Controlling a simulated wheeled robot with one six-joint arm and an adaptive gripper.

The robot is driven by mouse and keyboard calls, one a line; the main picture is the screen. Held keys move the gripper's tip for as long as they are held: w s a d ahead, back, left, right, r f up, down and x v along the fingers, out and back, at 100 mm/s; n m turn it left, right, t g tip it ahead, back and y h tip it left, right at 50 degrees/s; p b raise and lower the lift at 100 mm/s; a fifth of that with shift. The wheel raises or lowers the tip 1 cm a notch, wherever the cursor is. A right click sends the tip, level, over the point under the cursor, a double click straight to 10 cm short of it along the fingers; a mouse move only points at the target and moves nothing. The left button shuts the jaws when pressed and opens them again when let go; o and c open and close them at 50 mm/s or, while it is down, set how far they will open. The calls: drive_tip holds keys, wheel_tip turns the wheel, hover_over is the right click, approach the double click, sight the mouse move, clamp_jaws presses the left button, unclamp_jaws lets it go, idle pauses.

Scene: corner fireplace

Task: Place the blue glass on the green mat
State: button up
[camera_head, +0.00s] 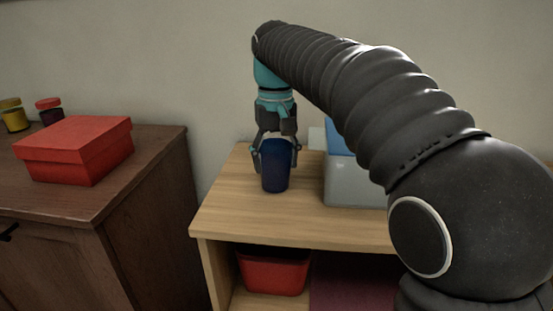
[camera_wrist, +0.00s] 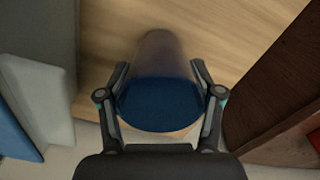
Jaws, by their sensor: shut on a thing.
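The blue glass (camera_head: 275,172) is upright between the fingers of my gripper (camera_head: 276,156), over the light wooden shelf top. My gripper is shut on the glass, one finger on each side. I cannot tell whether the glass's base touches the wood. In the wrist view the glass (camera_wrist: 160,103) is seen between the two fingertips of my gripper (camera_wrist: 160,88). No green mat shows in either view.
A grey bin (camera_head: 352,182) with blue behind its rim stands just right of the glass, partly behind my arm. The light wooden shelf unit (camera_head: 235,215) holds a red bin (camera_head: 272,275) below. Left, a dark cabinet (camera_head: 150,165) bears a red box (camera_head: 78,150) and two jars.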

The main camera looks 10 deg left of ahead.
drive_tip(key=o, duration=1.3)
